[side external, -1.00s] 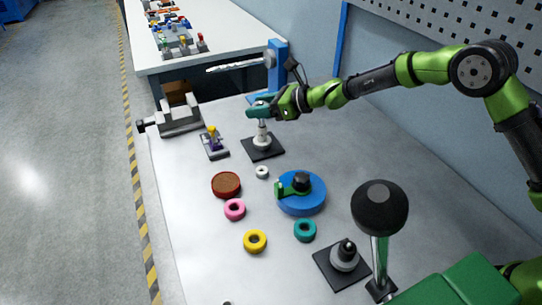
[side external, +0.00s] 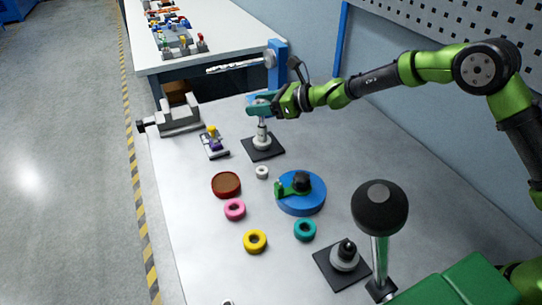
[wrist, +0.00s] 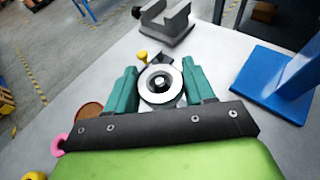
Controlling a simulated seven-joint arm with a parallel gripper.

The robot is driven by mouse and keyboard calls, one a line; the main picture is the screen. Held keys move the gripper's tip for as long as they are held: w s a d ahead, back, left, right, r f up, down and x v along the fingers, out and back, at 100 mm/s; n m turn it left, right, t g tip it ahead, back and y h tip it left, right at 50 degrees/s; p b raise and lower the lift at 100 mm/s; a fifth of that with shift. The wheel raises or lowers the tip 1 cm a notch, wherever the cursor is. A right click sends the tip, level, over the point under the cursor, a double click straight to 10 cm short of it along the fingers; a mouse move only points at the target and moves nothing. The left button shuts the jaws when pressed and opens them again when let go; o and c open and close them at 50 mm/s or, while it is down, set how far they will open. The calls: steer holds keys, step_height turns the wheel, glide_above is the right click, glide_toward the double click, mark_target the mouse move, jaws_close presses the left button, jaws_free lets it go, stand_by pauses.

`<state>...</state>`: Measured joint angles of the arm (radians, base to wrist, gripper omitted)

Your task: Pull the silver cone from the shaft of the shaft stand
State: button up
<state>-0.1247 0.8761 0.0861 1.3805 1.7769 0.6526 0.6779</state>
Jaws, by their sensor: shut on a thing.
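The shaft stand is a black square plate (side external: 272,153) with a pale round base and an upright shaft (side external: 262,132), at the back of the table in the side view. My gripper (side external: 263,105) has its teal fingers around the top of this shaft. In the wrist view the fingers are shut on the silver cone (wrist: 172,97), seen end-on as a pale round piece with a dark ring and the shaft end in its middle. The cone is mostly hidden by the fingers in the side view. I cannot tell how far it sits along the shaft.
A grey vise (side external: 180,117) and a small purple and yellow part (side external: 214,144) stand left of the stand. A blue disc (side external: 300,204), a red disc (side external: 226,185) and several coloured rings lie in front. A blue post (side external: 278,65) rises behind. A second stand (side external: 344,262) is nearer.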

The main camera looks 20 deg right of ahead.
steer(key=shift+r, duration=1.45)
steer(key=shift+r, duration=1.05)
steer(key=shift+r, duration=2)
